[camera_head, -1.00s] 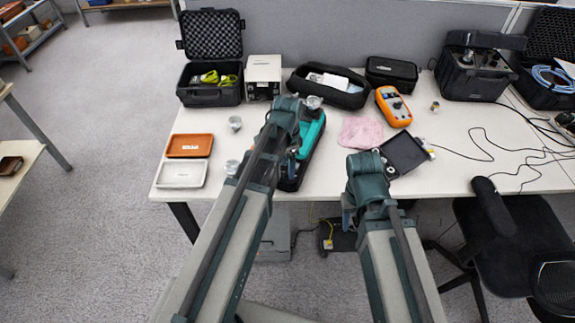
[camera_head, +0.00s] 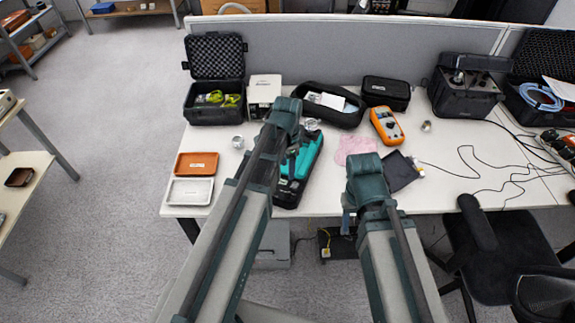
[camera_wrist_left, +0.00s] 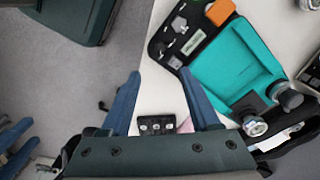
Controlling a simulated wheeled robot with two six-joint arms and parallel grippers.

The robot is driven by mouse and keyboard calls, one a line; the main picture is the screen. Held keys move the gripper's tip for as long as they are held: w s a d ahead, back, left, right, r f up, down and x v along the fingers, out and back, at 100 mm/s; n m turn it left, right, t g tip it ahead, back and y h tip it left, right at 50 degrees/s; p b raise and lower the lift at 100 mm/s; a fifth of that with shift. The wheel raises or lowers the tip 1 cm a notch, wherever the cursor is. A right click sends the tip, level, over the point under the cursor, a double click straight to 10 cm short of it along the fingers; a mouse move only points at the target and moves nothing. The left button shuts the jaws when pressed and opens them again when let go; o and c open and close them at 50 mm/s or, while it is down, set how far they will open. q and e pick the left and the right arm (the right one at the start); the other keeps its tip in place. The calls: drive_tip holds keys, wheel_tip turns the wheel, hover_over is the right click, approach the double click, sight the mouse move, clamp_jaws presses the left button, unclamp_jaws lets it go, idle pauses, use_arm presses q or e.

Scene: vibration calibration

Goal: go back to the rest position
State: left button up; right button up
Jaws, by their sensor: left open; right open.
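My left gripper (camera_wrist_left: 160,73) shows in the left wrist view with its two blue fingers apart and nothing between them. It hangs above the white desk's edge, with the teal-lined case (camera_wrist_left: 235,65) to its right. In the head view my left arm hides that gripper and covers part of the teal case (camera_head: 303,158). My right gripper (camera_head: 347,215) is mostly hidden behind its own wrist, in front of the desk edge. Its blue fingers also show at the lower left of the left wrist view (camera_wrist_left: 20,145), apart and empty.
The white desk (camera_head: 225,155) carries an orange tray (camera_head: 197,163), a white tray (camera_head: 190,191), an orange multimeter (camera_head: 387,126), a pink cloth (camera_head: 355,146) and open black cases. A black chair (camera_head: 500,240) stands at right.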

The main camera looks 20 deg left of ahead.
use_arm(q)
drive_tip(key=s+d+n+y, duration=0.1)
drive_tip(key=s+d+n, duration=0.5)
drive_tip(key=s+d, duration=0.4)
drive_tip(key=s, duration=0.4)
drive_tip(key=shift+s+d+n, duration=0.3)
drive_tip(key=shift+d, duration=0.05)
idle(1.7)
